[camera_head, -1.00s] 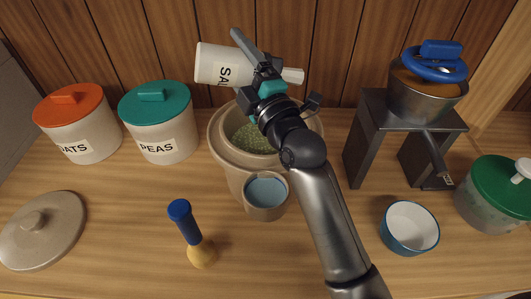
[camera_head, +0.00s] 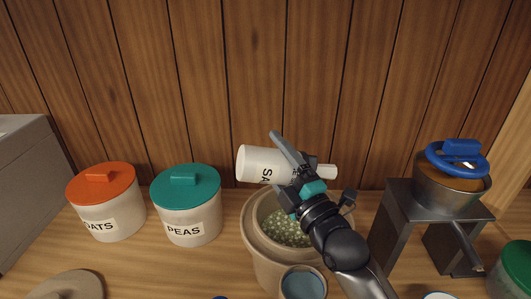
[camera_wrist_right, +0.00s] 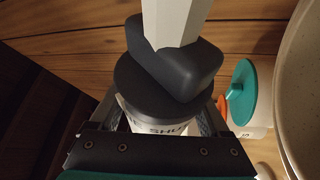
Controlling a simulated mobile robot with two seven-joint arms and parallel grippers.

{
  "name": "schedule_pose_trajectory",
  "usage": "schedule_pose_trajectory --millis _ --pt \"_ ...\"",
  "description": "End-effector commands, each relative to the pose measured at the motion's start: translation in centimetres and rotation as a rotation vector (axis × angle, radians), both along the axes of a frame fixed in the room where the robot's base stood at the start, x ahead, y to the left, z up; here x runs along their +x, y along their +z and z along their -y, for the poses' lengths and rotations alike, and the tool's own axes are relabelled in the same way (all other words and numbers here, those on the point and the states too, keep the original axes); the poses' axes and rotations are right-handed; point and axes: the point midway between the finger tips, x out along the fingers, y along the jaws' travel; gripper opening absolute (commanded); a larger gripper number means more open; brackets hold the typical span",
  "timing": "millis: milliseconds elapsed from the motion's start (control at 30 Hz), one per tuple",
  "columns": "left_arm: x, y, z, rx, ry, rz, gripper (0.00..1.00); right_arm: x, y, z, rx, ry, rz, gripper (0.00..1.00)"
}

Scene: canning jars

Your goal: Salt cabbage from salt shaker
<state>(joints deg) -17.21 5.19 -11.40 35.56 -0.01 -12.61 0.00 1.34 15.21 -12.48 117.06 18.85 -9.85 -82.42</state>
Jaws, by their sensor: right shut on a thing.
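My right gripper (camera_head: 298,178) is shut on the white salt shaker (camera_head: 258,165), partly labelled "SA". The shaker lies nearly on its side, its wide body to the left and a narrow white end to the right. It is above the beige crock (camera_head: 262,268), which holds pale green cabbage (camera_head: 283,228). My arm hides part of the crock. In the right wrist view the shaker's faceted white end (camera_wrist_right: 172,20) rises from a dark grey collar; letters "SHU" show below, between the fingers. I cannot see any grains falling. My left gripper is out of view.
A cup of blue liquid (camera_head: 303,284) is at the crock's front. Orange-lidded oats (camera_head: 108,215) and teal-lidded peas (camera_head: 190,220) jars stand left. A metal stand with a blue-handled pot (camera_head: 440,192) is at right. A wood wall (camera_head: 200,80) is behind.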

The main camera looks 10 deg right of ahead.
Motion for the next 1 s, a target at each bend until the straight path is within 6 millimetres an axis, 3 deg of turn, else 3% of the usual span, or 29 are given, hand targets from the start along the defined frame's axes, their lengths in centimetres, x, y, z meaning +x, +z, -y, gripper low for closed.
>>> schedule_pose_trajectory --millis 333,700,1000 --pt "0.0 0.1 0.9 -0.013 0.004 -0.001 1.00 -0.1 -1.9 -0.3 -0.442 0.002 0.002 0.00" --pt "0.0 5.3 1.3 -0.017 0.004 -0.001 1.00 0.0 -3.3 0.5 -0.842 0.001 -0.001 0.00" --pt "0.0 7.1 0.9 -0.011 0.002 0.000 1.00 0.1 -4.4 0.8 -1.011 0.000 -0.002 0.00"
